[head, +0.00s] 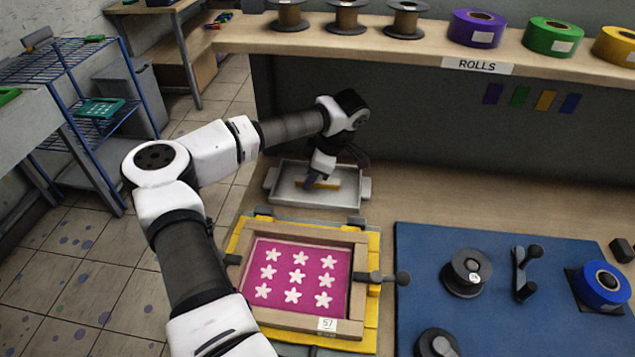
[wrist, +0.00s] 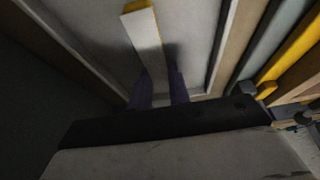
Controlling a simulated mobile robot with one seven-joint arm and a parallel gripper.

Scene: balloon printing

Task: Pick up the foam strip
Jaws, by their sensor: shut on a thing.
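The foam strip (head: 322,184) is a small yellow bar over the metal tray (head: 277,193) in the head view. In the wrist view the foam strip (wrist: 144,29) shows a pale long face and a yellow end, and it runs down between the fingers. My gripper (head: 312,180) is low over the tray with its fingers pointing down. In the wrist view my gripper (wrist: 160,91) is shut on the foam strip with two purplish fingers. Whether the strip touches the tray floor cannot be told.
In front of the tray stands a wooden printing frame (head: 354,270) with a pink star-patterned screen. A blue mat (head: 415,297) with spools and a handle lies at right. A shelf (head: 408,55) of rolls and spools runs behind.

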